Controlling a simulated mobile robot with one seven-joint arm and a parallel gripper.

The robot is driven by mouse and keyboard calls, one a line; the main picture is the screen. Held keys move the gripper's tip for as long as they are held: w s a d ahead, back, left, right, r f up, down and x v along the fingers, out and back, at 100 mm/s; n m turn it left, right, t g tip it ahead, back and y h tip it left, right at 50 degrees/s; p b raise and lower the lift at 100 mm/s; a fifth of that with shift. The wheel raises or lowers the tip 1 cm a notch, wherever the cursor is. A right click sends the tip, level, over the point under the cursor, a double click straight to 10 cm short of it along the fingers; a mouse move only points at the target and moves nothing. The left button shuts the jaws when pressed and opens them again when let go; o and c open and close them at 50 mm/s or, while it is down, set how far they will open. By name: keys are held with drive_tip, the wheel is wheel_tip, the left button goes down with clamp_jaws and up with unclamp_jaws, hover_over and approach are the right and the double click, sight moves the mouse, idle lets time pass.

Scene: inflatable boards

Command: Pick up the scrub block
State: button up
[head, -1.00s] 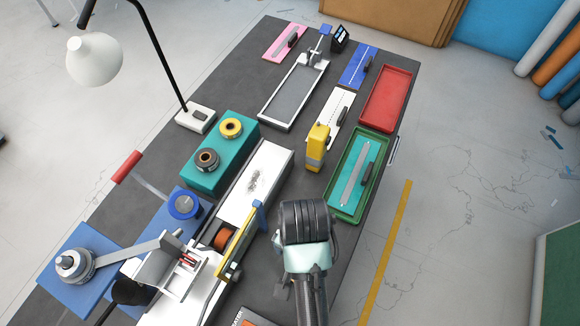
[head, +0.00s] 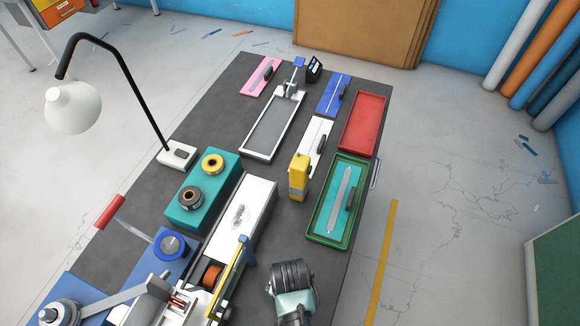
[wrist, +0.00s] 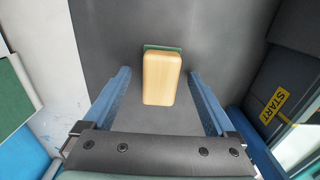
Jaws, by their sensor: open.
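The scrub block (wrist: 162,79) looks like a pale wooden block with a green layer showing at its far edge. It lies on the dark table top (wrist: 215,30) in the wrist view. My gripper (wrist: 159,74) is open, its two blue fingers on either side of the block, with a gap visible on each side. I cannot tell how far above the table the fingertips are. In the head view my arm shows at the bottom centre; the fingers and the block cannot be made out there.
A white machine with a yellow lever (head: 228,278) stands left of my arm. A yellow bottle-like object (head: 299,177) and a green tray (head: 317,232) lie beyond it. A red tray (head: 380,122) is at the far right. A yellow START label (wrist: 274,105) shows at the right.

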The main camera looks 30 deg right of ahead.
drive_tip(key=shift+f, duration=0.1)
drive_tip(key=shift+c, duration=0.2)
clamp_jaws()
wheel_tip(320, 180, up, 10)
drive_tip(key=shift+r, duration=0.1)
idle(0.7)
